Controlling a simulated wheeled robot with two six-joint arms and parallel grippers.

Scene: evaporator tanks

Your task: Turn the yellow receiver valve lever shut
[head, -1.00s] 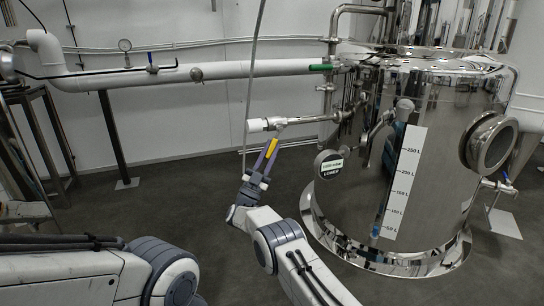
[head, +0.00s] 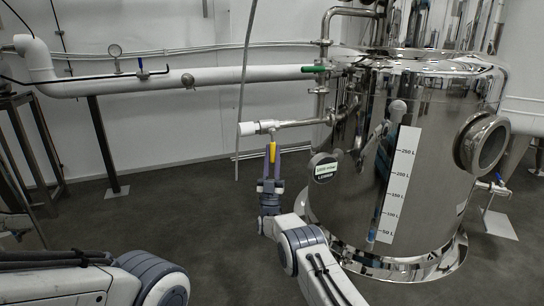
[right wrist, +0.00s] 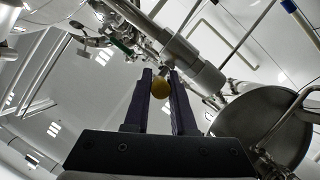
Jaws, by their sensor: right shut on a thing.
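The yellow receiver valve lever (head: 272,153) hangs down below the pipe valve (head: 266,128) left of the steel tank. My right gripper (head: 273,149) reaches up from below with upright fingers on either side of the lever and is shut on it. In the right wrist view the lever's rounded yellow end (right wrist: 160,89) sits between the two dark fingers (right wrist: 161,76). The fingers hide part of the lever in the head view. My left gripper is out of view.
The shiny tank (head: 445,150) with a white level scale (head: 399,185) stands just right. A round labelled plate (head: 325,168) is close to the right gripper. A white pipe (head: 230,74) with a green handle (head: 314,69) runs above.

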